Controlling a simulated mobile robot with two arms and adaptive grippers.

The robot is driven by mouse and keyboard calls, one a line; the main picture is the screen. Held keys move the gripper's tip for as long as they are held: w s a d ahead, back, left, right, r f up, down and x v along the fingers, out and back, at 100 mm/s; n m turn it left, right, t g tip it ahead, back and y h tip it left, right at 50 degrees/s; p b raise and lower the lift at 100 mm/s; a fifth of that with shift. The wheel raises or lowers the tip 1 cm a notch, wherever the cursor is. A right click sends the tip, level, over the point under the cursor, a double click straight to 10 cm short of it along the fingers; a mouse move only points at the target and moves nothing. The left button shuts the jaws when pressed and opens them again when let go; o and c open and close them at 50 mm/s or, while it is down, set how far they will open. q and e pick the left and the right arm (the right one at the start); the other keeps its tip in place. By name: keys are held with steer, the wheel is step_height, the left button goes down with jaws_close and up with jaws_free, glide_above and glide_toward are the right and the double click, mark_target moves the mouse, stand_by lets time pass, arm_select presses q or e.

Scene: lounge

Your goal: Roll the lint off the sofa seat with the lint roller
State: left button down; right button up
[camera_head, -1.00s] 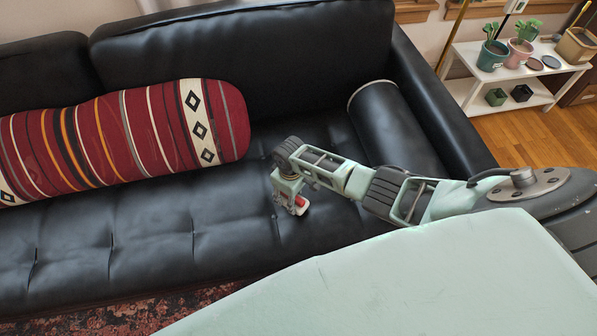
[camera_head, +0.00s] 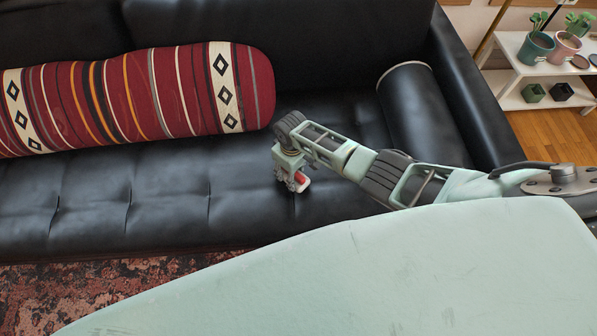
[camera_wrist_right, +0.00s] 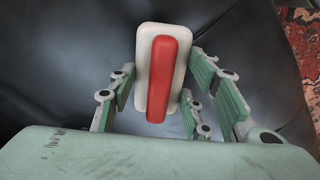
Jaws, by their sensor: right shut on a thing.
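The black leather sofa seat (camera_head: 170,195) runs across the head view. No lint can be made out on it. My right gripper (camera_head: 296,180) is over the front part of the seat, right of the striped bolster. It is shut on the lint roller, a white block with a red handle (camera_head: 302,177). In the right wrist view the lint roller (camera_wrist_right: 165,70) points away between the fingers of my right gripper (camera_wrist_right: 168,92), with dark leather behind it. Whether it touches the seat cannot be told. My left gripper is not in view.
A red striped bolster (camera_head: 150,95) lies along the sofa's back. A black bolster (camera_head: 420,110) lies by the right armrest (camera_head: 470,95). A patterned rug (camera_head: 110,290) is in front. A white plant shelf (camera_head: 510,65) stands at the right. The seat's front left is clear.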

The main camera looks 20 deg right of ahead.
steer(key=shift+w+a+f, duration=0.1)
steer(key=shift+w+a, duration=0.15)
steer(key=shift+a, duration=0.75)
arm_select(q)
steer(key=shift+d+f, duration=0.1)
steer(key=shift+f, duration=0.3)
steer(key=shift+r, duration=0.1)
